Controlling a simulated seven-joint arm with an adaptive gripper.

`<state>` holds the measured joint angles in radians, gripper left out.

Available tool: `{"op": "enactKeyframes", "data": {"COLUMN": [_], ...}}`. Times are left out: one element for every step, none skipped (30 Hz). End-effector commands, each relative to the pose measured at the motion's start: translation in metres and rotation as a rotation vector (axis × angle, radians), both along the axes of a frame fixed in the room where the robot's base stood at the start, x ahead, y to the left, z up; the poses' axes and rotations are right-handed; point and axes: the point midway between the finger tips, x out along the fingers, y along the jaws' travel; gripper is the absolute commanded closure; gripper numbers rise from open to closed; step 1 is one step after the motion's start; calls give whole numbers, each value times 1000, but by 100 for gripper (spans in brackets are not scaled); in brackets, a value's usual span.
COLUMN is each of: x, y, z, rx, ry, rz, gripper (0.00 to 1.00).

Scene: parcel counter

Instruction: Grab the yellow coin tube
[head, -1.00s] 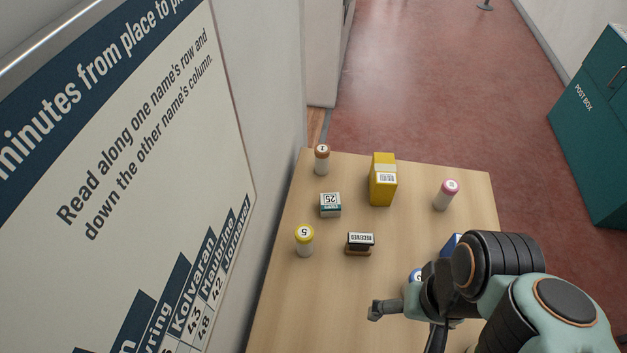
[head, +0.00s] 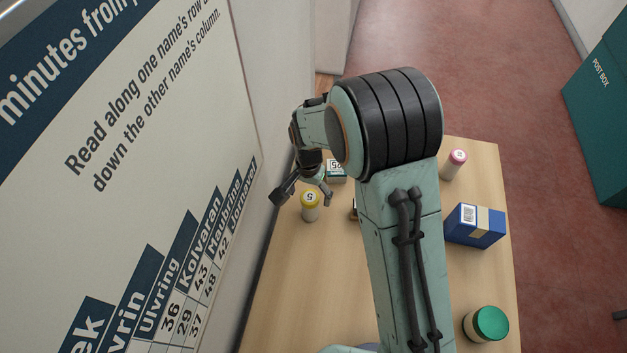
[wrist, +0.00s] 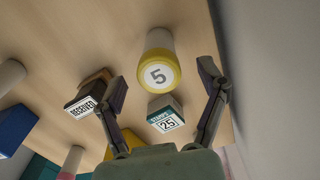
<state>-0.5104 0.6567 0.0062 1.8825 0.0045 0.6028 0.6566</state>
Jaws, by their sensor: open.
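The yellow coin tube (head: 311,206) stands upright at the left side of the table, its yellow cap marked 5. In the wrist view the tube (wrist: 159,72) shows cap first, ahead of the fingers and roughly between their lines. My gripper (head: 302,196) is open and empty, with its fingers apart, above and just behind the tube in the head view. In the wrist view the open fingers (wrist: 165,92) reach up from the bottom edge. I cannot tell the exact gap between fingertips and cap.
A pink-capped tube (head: 454,164), a blue box (head: 475,226) and a green-lidded jar (head: 486,324) are to the right. A wall board (head: 130,150) borders the table's left.

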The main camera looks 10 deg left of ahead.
Motion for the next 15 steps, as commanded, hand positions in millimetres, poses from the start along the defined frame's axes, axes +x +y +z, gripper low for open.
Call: {"op": "enactKeyframes", "data": {"x": [-1,-1,-1,-1,-1,-1,-1,-1,-1,0,0,0,0,0,0], "y": [0,-1,-1,-1,-1,-1,-1,-1,-1,-2,-1,-1,-1,-1,-1], "z": [-7,-12,-19,-24,-29,-35,-40,-44,-49,-52,-54,-57,-58,-59,-60], "rx": [-2,-3,-3,-3,-2,-3,-3,-2,-3,-3,-2,-1,-1,-1,-1], "ry": [2,3,3,3,4,3,3,2,2,2,1,0,0,0,0], "rz": [0,0,0,-1,-1,-1,-2,-2,-2,-2,-2,-3,-3,-3,-3], "gripper": [27,27,27,27,27,27,27,27,27,27,27,27,27,27,27]}}
